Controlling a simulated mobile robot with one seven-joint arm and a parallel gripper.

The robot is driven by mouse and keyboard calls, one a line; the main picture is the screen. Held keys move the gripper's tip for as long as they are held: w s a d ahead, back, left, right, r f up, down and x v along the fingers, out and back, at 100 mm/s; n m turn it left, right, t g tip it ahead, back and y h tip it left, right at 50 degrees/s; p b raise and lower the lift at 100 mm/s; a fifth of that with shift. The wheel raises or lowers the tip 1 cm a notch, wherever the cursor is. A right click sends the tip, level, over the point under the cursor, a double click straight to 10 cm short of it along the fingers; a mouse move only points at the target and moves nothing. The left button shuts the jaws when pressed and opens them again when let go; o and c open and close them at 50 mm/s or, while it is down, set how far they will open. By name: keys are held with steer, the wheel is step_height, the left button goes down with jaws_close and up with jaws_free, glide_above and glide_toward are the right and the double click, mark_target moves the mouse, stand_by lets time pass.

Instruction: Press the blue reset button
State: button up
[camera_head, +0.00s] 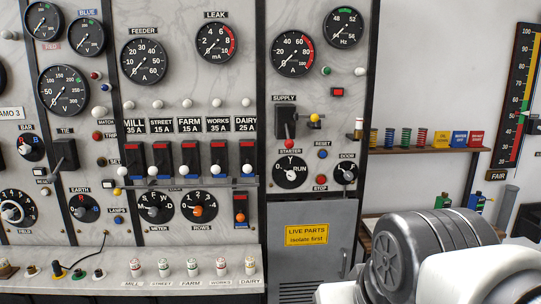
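The small blue reset button (321,154) sits on the grey marble panel, just under a label reading RESET. It is above the red STOP button (320,180), between the STARTER dial (291,172) and the small DOOR dial (346,173). Nothing covers it. My arm's grey and white links fill the lower right, below and to the right of the button. My gripper itself does not show, so its opening and distance from the button cannot be seen.
The SUPPLY switch (287,123) juts out up and left of the button. A dark vertical frame and a wooden shelf (430,150) with springs and small boxes are to the right. A grey cabinet door with a yellow LIVE PARTS sign (307,234) is below.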

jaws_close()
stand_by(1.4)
